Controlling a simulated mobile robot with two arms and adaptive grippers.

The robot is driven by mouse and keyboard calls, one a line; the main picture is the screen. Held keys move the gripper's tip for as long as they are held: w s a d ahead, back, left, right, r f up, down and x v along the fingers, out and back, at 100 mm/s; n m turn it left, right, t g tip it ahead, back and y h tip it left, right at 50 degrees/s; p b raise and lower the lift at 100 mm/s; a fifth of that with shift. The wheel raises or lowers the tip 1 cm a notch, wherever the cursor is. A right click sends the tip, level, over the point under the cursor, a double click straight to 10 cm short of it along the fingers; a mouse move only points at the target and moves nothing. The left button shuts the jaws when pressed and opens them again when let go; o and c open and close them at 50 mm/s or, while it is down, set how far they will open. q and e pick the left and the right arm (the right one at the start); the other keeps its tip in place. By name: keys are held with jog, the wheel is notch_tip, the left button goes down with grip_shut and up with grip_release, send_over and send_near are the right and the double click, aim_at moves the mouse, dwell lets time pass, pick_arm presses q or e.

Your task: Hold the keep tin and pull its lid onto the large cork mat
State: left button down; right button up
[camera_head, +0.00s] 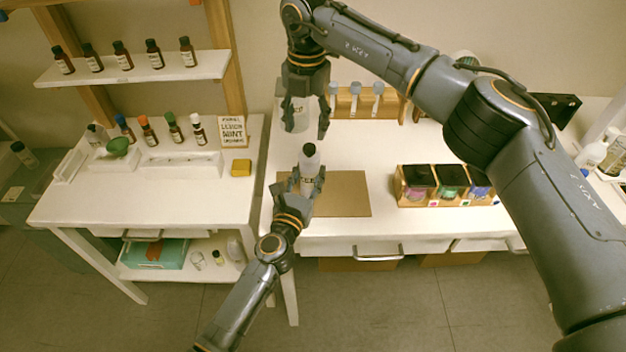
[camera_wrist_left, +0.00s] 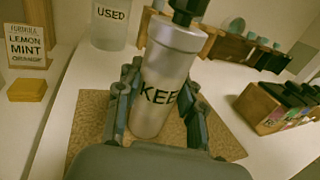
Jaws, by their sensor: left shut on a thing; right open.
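The keep tin (camera_head: 308,160) is a pale silver cylinder standing at the large cork mat (camera_head: 345,195). Its lid, with a black knob (camera_head: 309,149), is on top. The left wrist view shows the tin (camera_wrist_left: 158,95) with its "KEE" lettering, its lid (camera_wrist_left: 178,34) and the cork mat (camera_wrist_left: 90,125). My left gripper (camera_head: 307,181) is shut around the tin's body from the front. My right gripper (camera_head: 306,122) is open and empty, pointing down above the lid, apart from it. The tin's base is partly hidden by my left gripper.
A clear "USED" jar (camera_wrist_left: 110,25) stands behind the tin, partly hidden by my right gripper in the head view. A wooden rack of dark-lidded jars (camera_head: 445,186) stands to the right. A yellow block (camera_head: 241,168) and formula card (camera_head: 232,132) are on the left table. The mat's right part is clear.

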jog(key=s+a+f+n+g+y, duration=0.1)
jog(key=s+a+f+n+y, duration=0.3)
jog(key=a, duration=0.3)
jog(key=s+a+f+n+y, duration=0.3)
jog(key=a+n+y, duration=0.15)
jog(key=a, duration=0.35)
jog(key=s+a+r+n+t+y, duration=0.2)
jog(key=s+a+r+n+y, duration=0.35)
jog(key=a+y, duration=0.2)
jog(key=w+d+r+m+t+y, duration=0.1)
jog(key=d+r+m+t+y, duration=0.2)
jog(key=t, duration=0.4)
jog(key=m+t+h, duration=0.5)
jog(key=t+h, duration=0.4)
jog(key=h, duration=0.7)
send_near(311, 154)
jog(key=x, duration=1.1)
jog(key=shift+w+a, duration=0.1)
jog(key=shift+w, duration=0.15)
